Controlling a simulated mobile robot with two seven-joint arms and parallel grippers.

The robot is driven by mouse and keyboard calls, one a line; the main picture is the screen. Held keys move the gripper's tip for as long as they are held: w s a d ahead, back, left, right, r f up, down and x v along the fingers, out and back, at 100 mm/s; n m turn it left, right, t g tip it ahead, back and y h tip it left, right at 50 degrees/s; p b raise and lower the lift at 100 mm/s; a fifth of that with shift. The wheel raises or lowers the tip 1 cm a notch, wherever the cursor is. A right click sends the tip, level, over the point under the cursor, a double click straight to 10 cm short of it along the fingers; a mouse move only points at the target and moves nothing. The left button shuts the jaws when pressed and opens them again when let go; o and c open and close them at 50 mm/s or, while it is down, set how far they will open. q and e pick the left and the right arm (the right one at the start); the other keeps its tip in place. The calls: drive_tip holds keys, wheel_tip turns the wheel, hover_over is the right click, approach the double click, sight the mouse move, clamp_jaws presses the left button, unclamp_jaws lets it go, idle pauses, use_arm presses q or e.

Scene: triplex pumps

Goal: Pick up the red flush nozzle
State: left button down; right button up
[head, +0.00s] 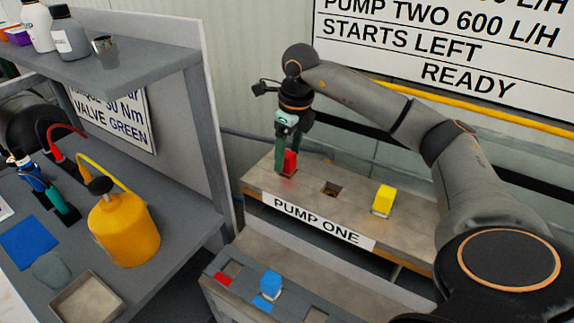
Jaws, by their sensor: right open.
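The red flush nozzle (291,160), a small red block-like piece, stands at the left end of the bench top labelled PUMP ONE (345,196). My right gripper (286,167) points down at it with its fingers at the nozzle's sides. The jaws are open; one green finger shows on the nozzle's left, and the other is partly hidden. I cannot tell whether the fingers touch it. My left gripper is not in view.
A square hole (332,189) and a yellow block (384,199) are to the right on the pump top. A workbench with an orange can (125,232) and a shelf (140,62) stand left.

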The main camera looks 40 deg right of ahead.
drive_tip(key=shift+w+f, duration=0.15)
drive_tip(key=shift+f, duration=1.1)
clamp_jaws()
